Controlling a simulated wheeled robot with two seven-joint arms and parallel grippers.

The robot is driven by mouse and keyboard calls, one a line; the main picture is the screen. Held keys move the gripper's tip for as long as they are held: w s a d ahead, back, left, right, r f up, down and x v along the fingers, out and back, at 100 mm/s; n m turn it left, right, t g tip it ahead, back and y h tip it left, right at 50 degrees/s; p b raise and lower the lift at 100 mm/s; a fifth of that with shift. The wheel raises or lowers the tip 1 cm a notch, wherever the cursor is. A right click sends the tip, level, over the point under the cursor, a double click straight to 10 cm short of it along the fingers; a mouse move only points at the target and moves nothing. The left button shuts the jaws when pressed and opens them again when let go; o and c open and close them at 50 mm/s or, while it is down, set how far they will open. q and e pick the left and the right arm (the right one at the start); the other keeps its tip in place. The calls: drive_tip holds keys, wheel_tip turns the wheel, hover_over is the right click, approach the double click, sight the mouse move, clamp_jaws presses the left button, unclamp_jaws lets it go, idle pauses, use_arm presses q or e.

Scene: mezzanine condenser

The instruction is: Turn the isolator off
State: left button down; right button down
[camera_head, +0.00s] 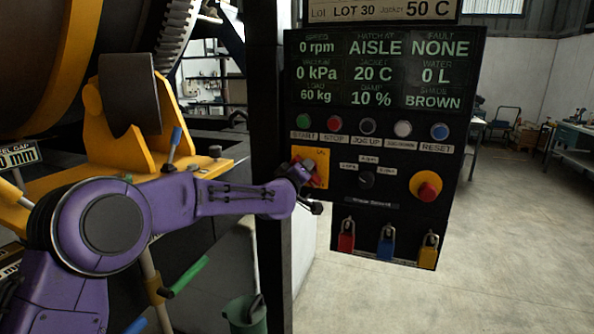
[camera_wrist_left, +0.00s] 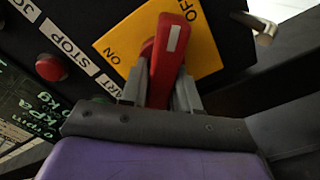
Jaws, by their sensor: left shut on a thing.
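The isolator is a yellow plate (camera_head: 319,156) with a red handle (camera_head: 313,179), at the left of the dark control panel in the head view. In the left wrist view the yellow plate (camera_wrist_left: 208,57) carries the words ON and OFF. The red handle (camera_wrist_left: 165,62) stands slanted across it, its white-striped end close to the word OFF. My left gripper (camera_head: 303,177) reaches it from the left. In the wrist view the left gripper (camera_wrist_left: 158,95) is shut on the red handle, one finger on each side. The handle's base is partly hidden. My right gripper is not in view.
The control panel (camera_head: 384,186) has a row of buttons, a black selector knob (camera_head: 366,180) and a red emergency button (camera_head: 427,189) right of the isolator. Padlocks (camera_head: 386,246) hang below. A dark post (camera_head: 270,120) stands left of the panel. Open floor lies to the right.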

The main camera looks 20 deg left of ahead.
use_arm(q)
drive_tip(key=shift+d+f+m, duration=0.15)
drive_tip(key=shift+f+m, duration=0.15)
drive_tip(key=shift+f, duration=0.05)
idle(0.3)
drive_tip(key=c, duration=0.9)
unclamp_jaws()
drive_tip(key=shift+d+r, duration=0.1)
drive_tip(key=shift+s, duration=0.25)
drive_tip(key=s+b, duration=0.4)
drive_tip(key=s, duration=0.6)
drive_tip(key=shift+a, duration=0.2)
